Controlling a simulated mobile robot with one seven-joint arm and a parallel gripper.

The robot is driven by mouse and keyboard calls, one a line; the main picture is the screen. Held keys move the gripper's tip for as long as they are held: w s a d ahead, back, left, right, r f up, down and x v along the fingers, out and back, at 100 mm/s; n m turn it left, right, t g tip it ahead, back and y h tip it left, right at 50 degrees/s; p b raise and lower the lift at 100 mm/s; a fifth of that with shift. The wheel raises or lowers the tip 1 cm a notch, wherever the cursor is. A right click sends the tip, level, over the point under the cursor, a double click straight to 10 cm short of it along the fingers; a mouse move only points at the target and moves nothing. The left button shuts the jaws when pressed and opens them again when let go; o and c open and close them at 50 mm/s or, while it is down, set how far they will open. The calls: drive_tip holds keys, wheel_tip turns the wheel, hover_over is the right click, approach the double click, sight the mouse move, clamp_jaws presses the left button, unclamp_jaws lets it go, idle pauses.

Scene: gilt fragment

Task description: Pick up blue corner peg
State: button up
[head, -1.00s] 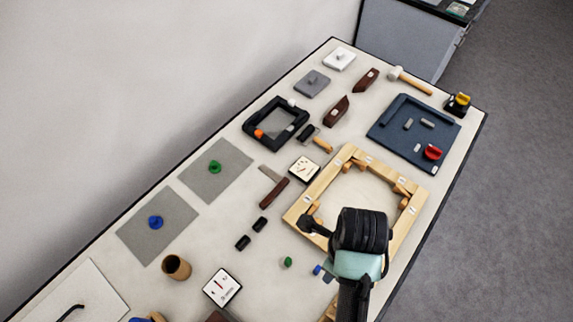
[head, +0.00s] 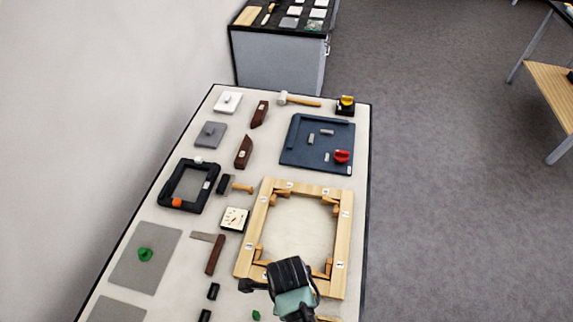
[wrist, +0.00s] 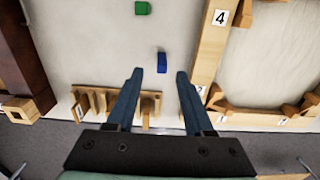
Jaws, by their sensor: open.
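The small blue corner peg (wrist: 161,62) lies on the pale tabletop in the wrist view, just beyond my fingertips and roughly midway between them. It is not visible in the head view, where my arm covers that area. My gripper (wrist: 157,72) is open and empty, its two blue-grey fingers pointing toward the peg without touching it. In the head view my arm's wrist end (head: 290,275) is over the near side of the wooden frame (head: 344,245). A green peg (wrist: 142,8) lies farther off, up and left of the blue one; it also shows in the head view (head: 256,315).
The wooden frame's numbered side (wrist: 212,45) stands close to the right of the blue peg in the wrist view. A slotted wooden rack (wrist: 95,103) is at lower left by the table edge. A dark brown block (wrist: 20,60) is at far left. Table between is clear.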

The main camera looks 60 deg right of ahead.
drive_tip(key=shift+w+d+f, duration=0.1)
drive_tip(key=shift+w+f, duration=0.1)
drive_tip(key=shift+f, duration=1.8)
drive_tip(key=shift+c, duration=0.3)
clamp_jaws()
